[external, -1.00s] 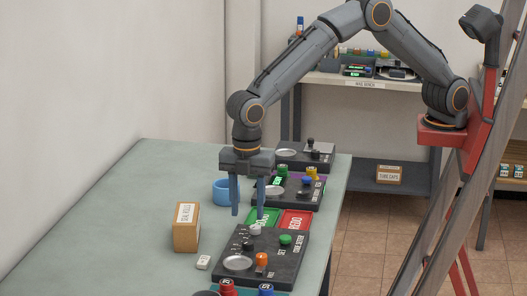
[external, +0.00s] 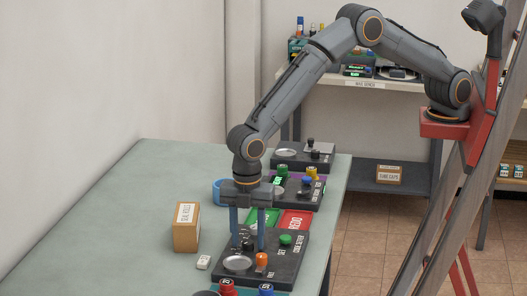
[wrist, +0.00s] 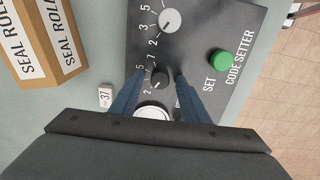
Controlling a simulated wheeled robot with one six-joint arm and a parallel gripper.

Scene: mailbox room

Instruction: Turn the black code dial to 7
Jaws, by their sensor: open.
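The black code dial (wrist: 159,77) sits on the dark code setter panel (wrist: 205,25), below a white dial (wrist: 168,20) in the wrist view. Printed numbers ring both dials; which number the black dial points to is too small to tell. My gripper (wrist: 160,76) is open, pointing down, with a blue finger on either side of the black dial. Whether the fingers touch it cannot be told. In the external view my gripper (external: 248,246) is low over the panel (external: 290,262), and its fingers partly hide the dials.
A green button (wrist: 221,62) is right of the dials. A small white tag (wrist: 104,97) and a seal rolls box (external: 186,228) stand left. Green and red trays (external: 296,220) are behind.

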